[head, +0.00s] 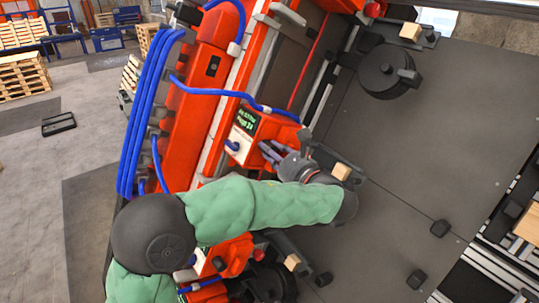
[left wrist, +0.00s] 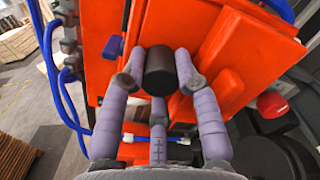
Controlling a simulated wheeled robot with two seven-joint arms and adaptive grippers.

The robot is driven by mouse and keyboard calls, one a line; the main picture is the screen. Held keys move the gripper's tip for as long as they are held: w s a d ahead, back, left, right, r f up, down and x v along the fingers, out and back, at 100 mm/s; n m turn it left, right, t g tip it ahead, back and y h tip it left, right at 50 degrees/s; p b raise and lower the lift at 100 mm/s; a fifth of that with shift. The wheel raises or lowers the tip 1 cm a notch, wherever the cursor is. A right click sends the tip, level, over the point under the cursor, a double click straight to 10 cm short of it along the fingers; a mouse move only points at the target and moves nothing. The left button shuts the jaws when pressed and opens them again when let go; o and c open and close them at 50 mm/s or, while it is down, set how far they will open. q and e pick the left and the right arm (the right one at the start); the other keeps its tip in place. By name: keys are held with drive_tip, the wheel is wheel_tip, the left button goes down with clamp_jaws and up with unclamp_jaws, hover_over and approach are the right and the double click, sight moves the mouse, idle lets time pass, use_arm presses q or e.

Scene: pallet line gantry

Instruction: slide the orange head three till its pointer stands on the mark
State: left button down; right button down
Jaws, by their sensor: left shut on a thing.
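An orange head (head: 262,126) with a small lit display (head: 246,119) sits on the gantry in the middle of the head view. The display's text is too small to read surely. The same orange head (left wrist: 215,55) fills much of the left wrist view. My left gripper (head: 268,150) reaches the head's near side. In the left wrist view, my left gripper (left wrist: 160,80) is shut with its grey-purple fingers around a black round knob (left wrist: 160,65) on the head. I cannot make out a pointer or mark. My right gripper is out of view.
Another orange head (head: 232,256) sits below, partly behind my left arm. A black disc (head: 383,72) stands upper right. Small wooden blocks (head: 341,171) lie near the heads. Blue hoses (head: 150,110) run along the left, and a red button (left wrist: 271,104) is near the fingers.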

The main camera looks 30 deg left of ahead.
use_arm(q)
drive_tip(key=shift+s+f, duration=0.1)
drive_tip(key=shift+f, duration=0.15)
drive_tip(key=c, duration=1)
unclamp_jaws()
drive_tip(key=shift+o, duration=0.5)
drive_tip(key=shift+s+a, duration=0.15)
drive_tip(key=v, duration=1.2)
